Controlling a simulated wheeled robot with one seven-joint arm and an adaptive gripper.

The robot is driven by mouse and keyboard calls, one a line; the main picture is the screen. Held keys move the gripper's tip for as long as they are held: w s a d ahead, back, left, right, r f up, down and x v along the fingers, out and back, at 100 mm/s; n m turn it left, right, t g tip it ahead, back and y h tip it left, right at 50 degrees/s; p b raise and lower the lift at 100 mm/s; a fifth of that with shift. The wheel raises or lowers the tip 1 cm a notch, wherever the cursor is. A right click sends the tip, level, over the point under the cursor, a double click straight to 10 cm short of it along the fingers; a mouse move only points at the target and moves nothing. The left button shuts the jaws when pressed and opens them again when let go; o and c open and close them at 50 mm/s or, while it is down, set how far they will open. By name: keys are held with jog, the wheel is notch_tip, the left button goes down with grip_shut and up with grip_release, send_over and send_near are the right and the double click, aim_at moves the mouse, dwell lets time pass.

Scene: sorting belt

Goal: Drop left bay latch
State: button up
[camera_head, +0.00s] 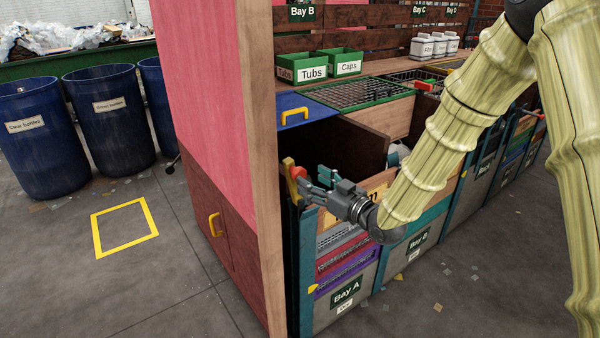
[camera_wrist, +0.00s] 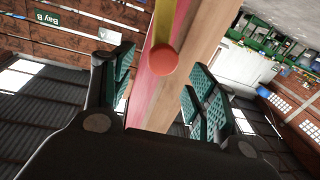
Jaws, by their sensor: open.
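The left bay latch (camera_head: 289,178) is a yellow lever with a red knob, at the left post of Bay A beside the wooden panel edge. It stands roughly upright in the head view. In the wrist view the latch's red round knob (camera_wrist: 164,60) shows ahead, with the yellow bar behind it. My gripper (camera_head: 312,182) is open, its teal fingers pointing left at the latch. In the wrist view the knob lies between the lines of the two fingers of my gripper (camera_wrist: 160,90). Whether the fingers touch it cannot be told.
The Bay A crate stack (camera_head: 345,275) stands just below my gripper. A pink and wood panel (camera_head: 264,120) rises close on the left. A blue lid with a yellow handle (camera_head: 310,115) is behind. Green bins (camera_head: 346,58) sit on the bench. Blue barrels (camera_head: 110,130) stand far left.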

aim_at(302, 175)
jog(key=p+x, duration=0.1)
jog(key=x, duration=0.5)
jog(key=shift+w+a+f, duration=0.1)
jog(key=shift+w+a, duration=0.05)
jog(key=shift+a, duration=0.1)
